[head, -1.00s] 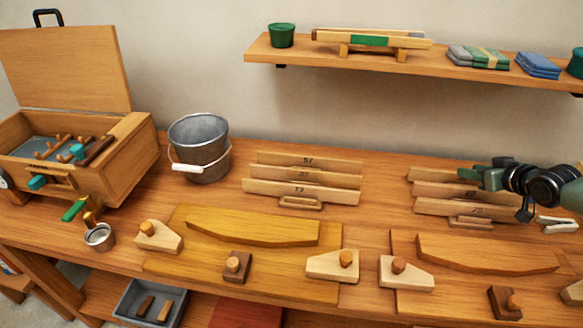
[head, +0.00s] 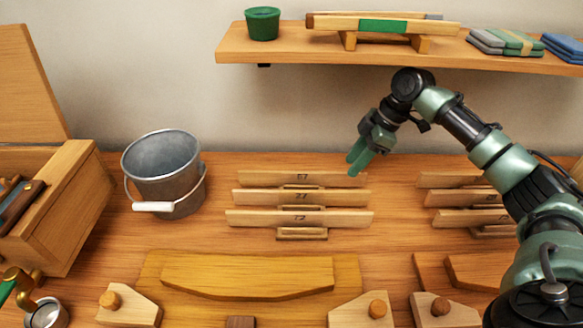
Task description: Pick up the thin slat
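Three pale wooden slats stand on edge in a rack on the bench, one behind another: a back slat (head: 270,179), a middle slat (head: 270,197) and a front slat (head: 270,218), each with a dark number. The numbers are hard to read, and I cannot tell which slat is the thinnest. My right gripper (head: 357,164) points down at the right end of the back slat. Its two green fingers look slightly apart with nothing between them; whether they touch the slat is unclear. My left gripper is out of view.
A second slat rack (head: 455,198) stands at right, partly behind my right arm. A metal bucket (head: 165,170) is left of the slats. A curved board (head: 245,278) lies in front. A shelf (head: 290,50) with a green pot (head: 262,23) hangs above.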

